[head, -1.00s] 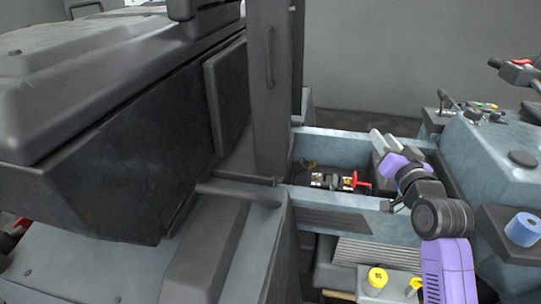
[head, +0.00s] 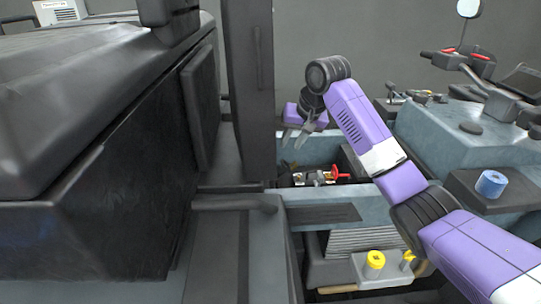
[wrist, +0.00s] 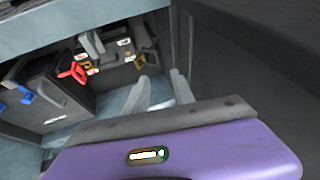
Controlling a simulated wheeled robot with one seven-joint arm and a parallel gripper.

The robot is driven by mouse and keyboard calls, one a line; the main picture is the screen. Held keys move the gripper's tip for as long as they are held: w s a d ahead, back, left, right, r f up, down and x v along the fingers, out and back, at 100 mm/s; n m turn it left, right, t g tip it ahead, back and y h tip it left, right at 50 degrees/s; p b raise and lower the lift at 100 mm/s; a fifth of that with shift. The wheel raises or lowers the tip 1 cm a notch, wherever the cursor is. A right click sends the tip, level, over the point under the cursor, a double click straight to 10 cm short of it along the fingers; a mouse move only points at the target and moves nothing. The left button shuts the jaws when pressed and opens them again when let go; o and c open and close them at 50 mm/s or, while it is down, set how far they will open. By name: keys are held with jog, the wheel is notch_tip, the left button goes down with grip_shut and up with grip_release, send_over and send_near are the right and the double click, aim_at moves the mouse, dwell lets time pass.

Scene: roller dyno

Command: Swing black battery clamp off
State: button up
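My gripper (head: 294,138) hangs fingers-down above the left end of the recessed bay. Its two pale fingers are apart with nothing between them, also in the wrist view (wrist: 160,92). In the bay is a dark battery top with metal and yellowish terminal parts (head: 318,177) and a red-handled clamp (head: 338,173). The wrist view shows the red clamp (wrist: 75,70) and dark and grey pieces around the terminals, beyond my fingers and apart from them. Which dark piece is the black clamp I cannot clearly tell.
A dark upright post (head: 250,90) stands close left of my gripper. A light blue rail (head: 325,212) fronts the bay. Yellow-capped items (head: 375,260) stand below it. A blue roll (head: 491,184) lies right. A blue handle (wrist: 24,95) shows in the wrist view.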

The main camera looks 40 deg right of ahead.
aim_at(283, 161)
jog(key=x, duration=0.8)
jog(key=shift+s+a, duration=0.1)
jog(key=shift+s, duration=0.15)
grip_shut()
dwell(1.2)
